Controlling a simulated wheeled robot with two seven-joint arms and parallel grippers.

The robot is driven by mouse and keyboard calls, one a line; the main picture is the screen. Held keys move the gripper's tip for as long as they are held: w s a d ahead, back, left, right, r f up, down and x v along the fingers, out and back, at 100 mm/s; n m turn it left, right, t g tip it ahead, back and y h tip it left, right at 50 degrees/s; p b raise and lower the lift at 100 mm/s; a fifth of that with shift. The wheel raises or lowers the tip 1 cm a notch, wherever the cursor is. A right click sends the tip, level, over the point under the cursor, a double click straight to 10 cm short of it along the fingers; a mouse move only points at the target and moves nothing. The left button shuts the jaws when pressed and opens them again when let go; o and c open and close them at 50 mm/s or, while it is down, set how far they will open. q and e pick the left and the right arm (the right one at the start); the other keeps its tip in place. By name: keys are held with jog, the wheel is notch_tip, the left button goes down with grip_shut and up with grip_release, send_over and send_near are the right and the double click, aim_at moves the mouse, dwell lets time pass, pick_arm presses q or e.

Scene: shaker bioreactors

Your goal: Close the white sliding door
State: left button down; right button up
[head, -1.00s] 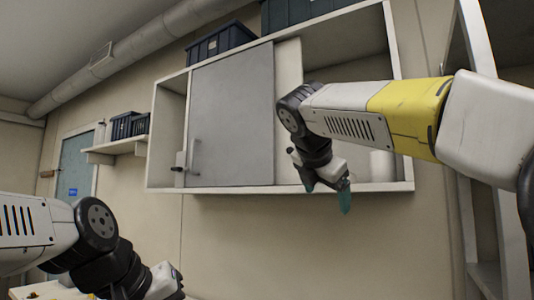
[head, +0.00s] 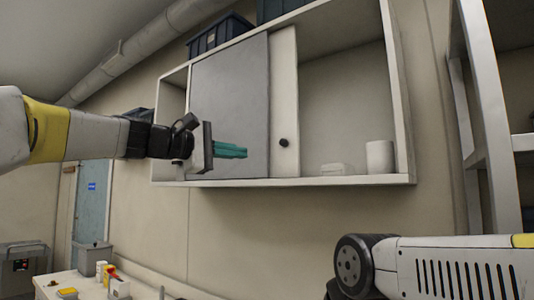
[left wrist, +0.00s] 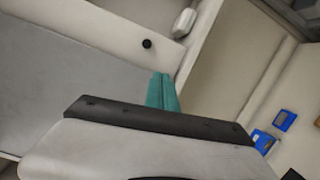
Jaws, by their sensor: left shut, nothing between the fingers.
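The white sliding door (head: 284,100) shows as a strip right of the grey door (head: 232,85) in the wall cabinet, with a black knob (head: 283,142). The rest of it appears to be behind the grey door. The cabinet's right part stands open. My left gripper (head: 243,151) has its teal fingers shut and empty, in front of the grey door, pointing right towards the knob but apart from it. In the left wrist view the shut fingers (left wrist: 162,92) lie below the white door's knob (left wrist: 147,43). My right gripper is out of view; only its arm shows at lower right.
A white cup (head: 379,158) and a low pale item (head: 336,169) stand in the open compartment. Dark crates (head: 220,33) sit on top of the cabinet. A shelf frame (head: 480,120) stands at the right. The wall below the cabinet is clear.

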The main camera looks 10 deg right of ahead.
pick_arm(q)
notch_tip(320, 180, up, 3)
jog(key=w, duration=0.1)
jog(key=h, duration=0.1)
send_near(284, 154)
jog(key=shift+n+t, duration=0.3)
jog(key=w+d+r, duration=0.1)
jog(key=d, duration=0.1)
jog(key=w+d+r, duration=0.1)
jog(key=w+d, duration=0.1)
jog(key=shift+w+r, duration=0.2)
jog(key=shift+r, duration=0.2)
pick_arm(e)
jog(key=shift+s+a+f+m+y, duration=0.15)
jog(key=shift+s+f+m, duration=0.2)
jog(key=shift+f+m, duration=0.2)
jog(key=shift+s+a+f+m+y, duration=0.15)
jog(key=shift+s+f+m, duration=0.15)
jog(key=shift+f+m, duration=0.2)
